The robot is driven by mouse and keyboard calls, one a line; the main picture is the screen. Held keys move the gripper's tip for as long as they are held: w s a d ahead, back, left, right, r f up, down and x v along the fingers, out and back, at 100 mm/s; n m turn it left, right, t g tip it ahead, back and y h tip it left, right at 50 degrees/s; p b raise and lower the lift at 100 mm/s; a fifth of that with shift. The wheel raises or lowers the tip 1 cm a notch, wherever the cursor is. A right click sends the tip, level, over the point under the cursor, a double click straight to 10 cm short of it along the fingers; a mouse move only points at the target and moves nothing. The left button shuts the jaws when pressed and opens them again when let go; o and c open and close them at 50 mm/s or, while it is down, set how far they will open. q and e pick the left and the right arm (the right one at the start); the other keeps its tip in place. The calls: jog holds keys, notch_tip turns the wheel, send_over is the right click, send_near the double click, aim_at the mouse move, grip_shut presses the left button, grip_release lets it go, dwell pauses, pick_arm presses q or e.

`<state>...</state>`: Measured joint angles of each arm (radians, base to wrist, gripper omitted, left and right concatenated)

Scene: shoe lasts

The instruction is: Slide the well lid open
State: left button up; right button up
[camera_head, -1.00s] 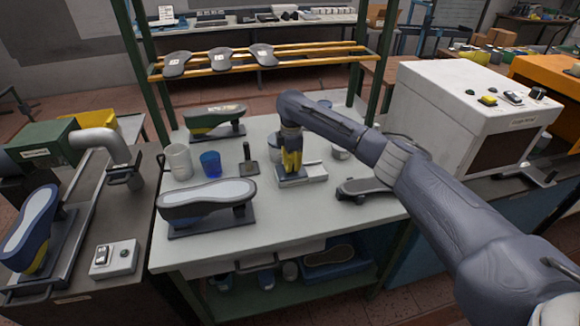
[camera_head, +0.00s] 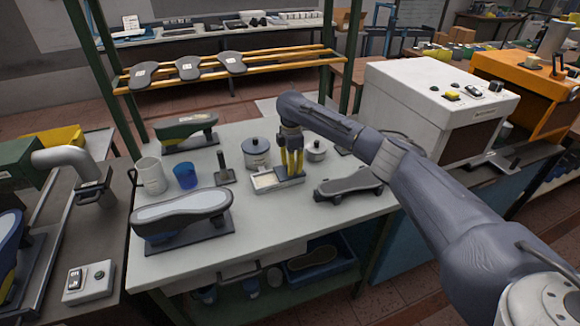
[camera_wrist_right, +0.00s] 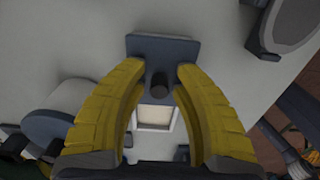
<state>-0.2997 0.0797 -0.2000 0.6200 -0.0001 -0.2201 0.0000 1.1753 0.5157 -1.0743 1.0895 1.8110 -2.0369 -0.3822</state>
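The well (camera_head: 262,188) is a small shallow box with a pale cream inside, on the light worktable. Its cream opening shows at the left end in the head view and below the lid in the wrist view (camera_wrist_right: 156,117). The lid (camera_wrist_right: 150,47) is a flat blue-grey plate with a dark upright knob (camera_wrist_right: 159,85). My right gripper (camera_head: 292,172) points down over the well's right part and hides much of the lid in the head view. In the wrist view its yellow fingers (camera_wrist_right: 160,72) are apart, one either side of the knob, with visible gaps. My left gripper is not in view.
A lidded pot (camera_head: 257,153) and a smaller pot (camera_head: 316,151) stand behind the well. A dark shoe-shaped piece (camera_head: 348,185) lies to its right. A brush-like tool (camera_head: 223,168), blue cup (camera_head: 186,177), white jug (camera_head: 151,176) and shoe last (camera_head: 180,212) are left. Table space in front is clear.

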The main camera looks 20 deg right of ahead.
jog(key=shift+o, duration=1)
jog(key=shift+a, duration=0.15)
notch_tip(320, 180, up, 12)
